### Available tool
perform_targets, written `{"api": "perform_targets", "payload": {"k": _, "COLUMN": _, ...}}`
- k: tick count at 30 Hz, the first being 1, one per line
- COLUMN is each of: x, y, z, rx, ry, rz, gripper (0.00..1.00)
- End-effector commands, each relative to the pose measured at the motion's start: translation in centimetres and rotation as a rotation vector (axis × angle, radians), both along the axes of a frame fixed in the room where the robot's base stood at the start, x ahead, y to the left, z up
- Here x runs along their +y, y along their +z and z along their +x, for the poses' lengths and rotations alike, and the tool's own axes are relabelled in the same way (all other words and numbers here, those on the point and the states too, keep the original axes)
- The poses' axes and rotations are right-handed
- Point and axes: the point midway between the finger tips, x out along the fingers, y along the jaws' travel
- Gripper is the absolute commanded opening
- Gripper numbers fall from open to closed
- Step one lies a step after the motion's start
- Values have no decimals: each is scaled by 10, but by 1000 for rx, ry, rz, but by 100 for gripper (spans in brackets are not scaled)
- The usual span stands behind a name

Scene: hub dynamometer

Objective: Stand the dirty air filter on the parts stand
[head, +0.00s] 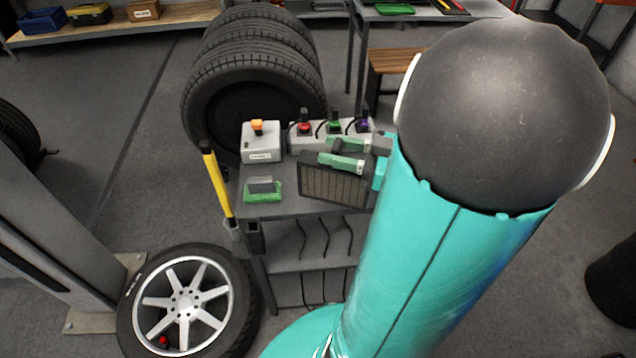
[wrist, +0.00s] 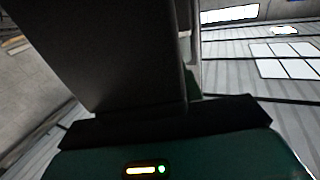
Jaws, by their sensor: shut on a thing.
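The air filter (head: 335,185) is a dark, pleated rectangular panel with a pale edge, seen in the head view over the right part of a grey stand (head: 285,208). My gripper (head: 343,154), with green-faced fingers, is shut on the filter near its upper edge. The filter looks tilted, and I cannot tell whether its lower edge touches the stand. My arm hides part of its right side. In the wrist view a broad dark slab fills the upper left, too close and dark to identify surely.
A grey box with an orange knob (head: 260,142) and a row of red, green and purple plugs (head: 334,127) stand at the back. A green holder with a grey block (head: 262,190) sits front left. A yellow-handled tool (head: 218,185) hangs left. Tires (head: 250,60) stand behind.

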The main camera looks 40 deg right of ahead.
Motion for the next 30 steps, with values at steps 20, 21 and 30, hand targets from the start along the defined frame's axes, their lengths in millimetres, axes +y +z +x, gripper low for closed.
{"api": "perform_targets", "payload": {"k": 20, "x": -34, "y": -63, "z": 94, "rx": 0, "ry": 4, "rz": 4, "gripper": 0}}
{"api": "perform_targets", "payload": {"k": 21, "x": -36, "y": -69, "z": 99, "rx": 0, "ry": 4, "rz": 4, "gripper": 0}}
{"api": "perform_targets", "payload": {"k": 30, "x": -46, "y": -96, "z": 122, "rx": -1, "ry": 3, "rz": 1, "gripper": 0}}
